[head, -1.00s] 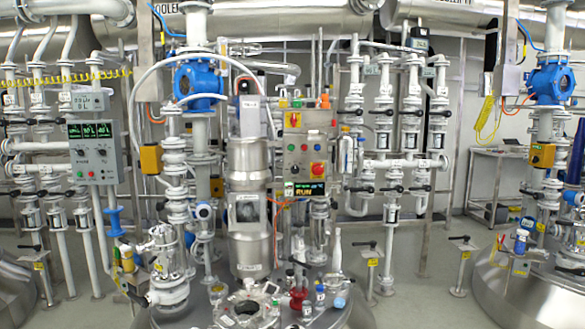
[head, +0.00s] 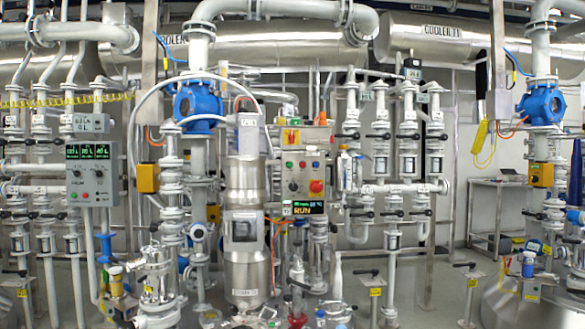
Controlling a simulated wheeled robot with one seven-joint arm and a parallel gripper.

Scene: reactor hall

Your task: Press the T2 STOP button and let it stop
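A steel control panel (head: 303,152) stands upright at the middle of the head view, right of a tall steel column. It carries several small buttons (head: 302,165), including green and red ones. A larger red round button (head: 316,186) sits at its lower right. Below them a dark display (head: 304,209) reads RUN in orange letters. The lettering beside the buttons is too small to read, so I cannot tell which one is T2 STOP. My gripper is not in view, and nothing is seen touching the panel.
A steel column (head: 246,262) stands just left of the panel, with blue-bodied valves (head: 198,103) and pipework beyond. A grey box (head: 92,175) with green displays hangs at left. Bottles and fittings crowd the vessel top below. Open floor (head: 425,290) shows at right.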

